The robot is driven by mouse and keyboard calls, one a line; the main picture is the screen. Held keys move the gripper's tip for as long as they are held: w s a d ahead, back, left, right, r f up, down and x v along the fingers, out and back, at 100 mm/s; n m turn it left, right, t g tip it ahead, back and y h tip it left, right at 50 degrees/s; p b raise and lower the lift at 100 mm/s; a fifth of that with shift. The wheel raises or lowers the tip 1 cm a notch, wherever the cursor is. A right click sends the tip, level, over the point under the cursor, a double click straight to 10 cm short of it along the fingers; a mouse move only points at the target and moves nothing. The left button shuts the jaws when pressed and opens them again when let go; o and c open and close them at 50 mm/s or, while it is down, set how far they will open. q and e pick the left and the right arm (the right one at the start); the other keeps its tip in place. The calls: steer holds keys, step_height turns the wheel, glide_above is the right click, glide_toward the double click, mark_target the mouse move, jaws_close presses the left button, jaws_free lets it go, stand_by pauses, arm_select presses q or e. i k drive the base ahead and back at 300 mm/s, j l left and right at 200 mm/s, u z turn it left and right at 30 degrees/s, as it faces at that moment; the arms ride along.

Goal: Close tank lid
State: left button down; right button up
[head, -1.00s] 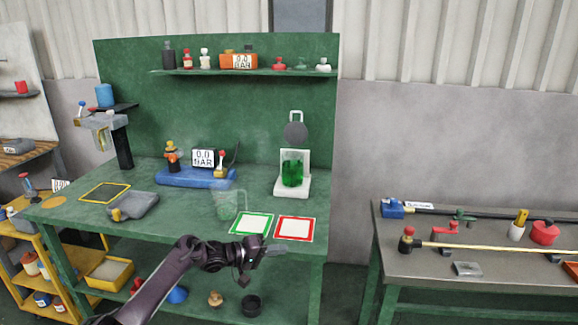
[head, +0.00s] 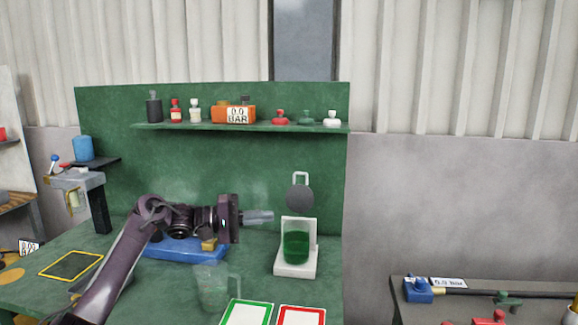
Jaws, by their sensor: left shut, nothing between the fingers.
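The tank (head: 296,246) is a clear vessel with green liquid, standing on a white stand (head: 295,270) at the right side of the green bench. Its round dark grey lid (head: 300,199) stands raised above it, with a light loop handle on top. My left gripper (head: 270,216) is shut and empty. It points right, just left of the lid and the tank's top, with a visible gap to the lid in the picture. My left arm hides part of the blue gauge base. My right gripper is not in view.
A clear jug (head: 213,287) stands on the bench in front of my left arm. A green-framed card (head: 247,313) and a red-framed card (head: 301,315) lie at the front. A shelf (head: 240,127) with bottles and an orange gauge box (head: 233,114) runs above.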

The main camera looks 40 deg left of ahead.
mark_target(299, 199)
steer(key=i+j, duration=0.95)
steer(key=j, duration=0.15)
